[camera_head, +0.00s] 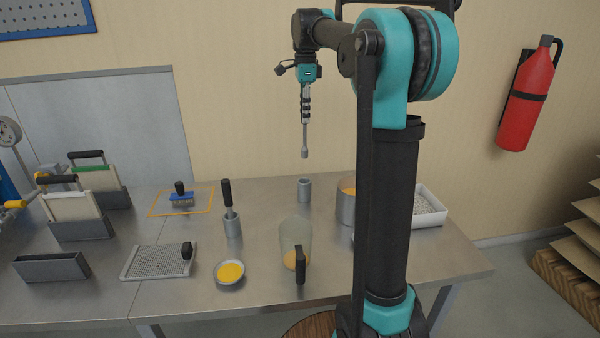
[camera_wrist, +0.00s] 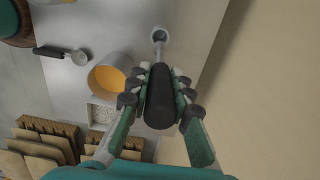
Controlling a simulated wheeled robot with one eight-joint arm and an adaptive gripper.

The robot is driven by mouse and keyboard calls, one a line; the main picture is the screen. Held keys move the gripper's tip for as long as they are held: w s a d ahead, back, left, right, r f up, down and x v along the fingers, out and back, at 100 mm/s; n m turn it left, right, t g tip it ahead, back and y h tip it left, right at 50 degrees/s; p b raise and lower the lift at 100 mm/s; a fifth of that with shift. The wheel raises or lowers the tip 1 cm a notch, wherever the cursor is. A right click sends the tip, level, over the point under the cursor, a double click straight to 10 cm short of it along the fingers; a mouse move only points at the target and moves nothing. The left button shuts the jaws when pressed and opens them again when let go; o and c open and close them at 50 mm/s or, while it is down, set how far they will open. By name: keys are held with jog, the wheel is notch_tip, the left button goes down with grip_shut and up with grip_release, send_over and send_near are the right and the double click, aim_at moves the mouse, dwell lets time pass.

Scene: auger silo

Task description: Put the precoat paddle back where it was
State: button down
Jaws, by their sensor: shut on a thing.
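My gripper (camera_head: 305,104) is shut on a tool with a grey shaft, taken to be the precoat paddle (camera_head: 305,140), and holds it upright in the air above the table. In the wrist view the paddle's black handle (camera_wrist: 160,98) lies between the fingers of my gripper (camera_wrist: 156,84). A small grey cup-like holder (camera_head: 304,190) stands on the table below the paddle's lower end, with a visible gap between them. The holder also shows in the wrist view (camera_wrist: 159,34), past the paddle's tip. The holder's inside is hard to make out.
A grey pot (camera_head: 346,208) and a white tray (camera_head: 436,214) are to the right. Another black-handled tool (camera_head: 228,194) stands in a holder to the left.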

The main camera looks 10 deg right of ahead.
aim_at(305, 125)
notch_tip(305, 125, down, 16)
jog(key=shift+f, duration=0.3)
dwell(0.3)
jog(key=c, duration=1.4)
grip_release()
jog(key=shift+o, duration=0.2)
notch_tip(305, 125, up, 12)
jog(key=shift+r, duration=0.1)
